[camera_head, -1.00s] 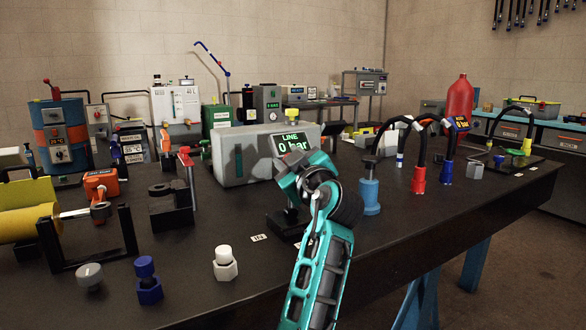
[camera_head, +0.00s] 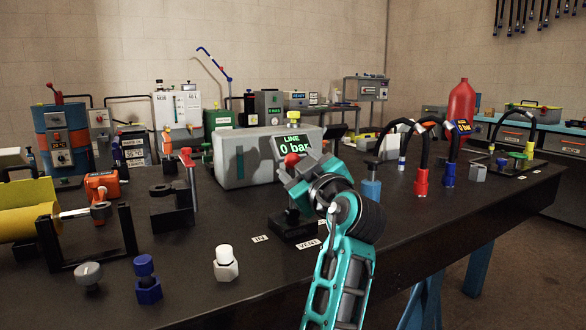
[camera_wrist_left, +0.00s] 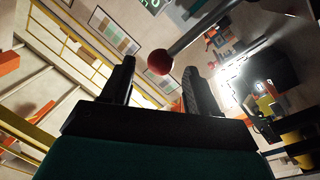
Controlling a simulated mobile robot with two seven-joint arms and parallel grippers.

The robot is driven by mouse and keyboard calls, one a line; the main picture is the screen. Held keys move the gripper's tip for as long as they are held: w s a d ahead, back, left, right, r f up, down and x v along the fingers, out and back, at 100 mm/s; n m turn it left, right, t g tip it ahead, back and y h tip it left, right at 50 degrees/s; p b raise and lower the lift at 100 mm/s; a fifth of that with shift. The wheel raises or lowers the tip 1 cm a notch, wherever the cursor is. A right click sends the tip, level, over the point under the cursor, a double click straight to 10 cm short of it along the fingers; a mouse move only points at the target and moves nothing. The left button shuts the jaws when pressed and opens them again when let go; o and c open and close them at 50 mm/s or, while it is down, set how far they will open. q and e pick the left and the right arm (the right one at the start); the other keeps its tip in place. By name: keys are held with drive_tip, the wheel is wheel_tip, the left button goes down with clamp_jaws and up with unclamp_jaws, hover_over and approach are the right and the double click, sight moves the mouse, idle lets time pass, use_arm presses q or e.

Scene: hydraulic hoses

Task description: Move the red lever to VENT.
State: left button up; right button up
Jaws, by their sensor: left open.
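The red lever's ball knob (camera_head: 291,160) shows just above my left gripper (camera_head: 291,184) in the head view. Its black base (camera_head: 293,230) stands on the bench, and the stem is mostly hidden behind the gripper. A white VENT label (camera_head: 308,244) lies at the base's front right and an IN label (camera_head: 260,239) at its left. In the left wrist view, the red knob (camera_wrist_left: 160,63) on its dark stem shows between the two fingers of my open left gripper (camera_wrist_left: 160,80), with visible space on both sides. I cannot tell which label the lever points to.
A blue cylinder (camera_head: 372,187) and black hoses with red fittings (camera_head: 421,182) stand to the right. A white-capped fitting (camera_head: 225,264) stands front left. The bench front right is clear.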

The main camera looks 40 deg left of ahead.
use_arm(q)
drive_tip(key=b+v, duration=0.3)
drive_tip(key=v, duration=0.5)
drive_tip(key=shift+d, duration=0.3)
drive_tip(key=shift+s, duration=0.15)
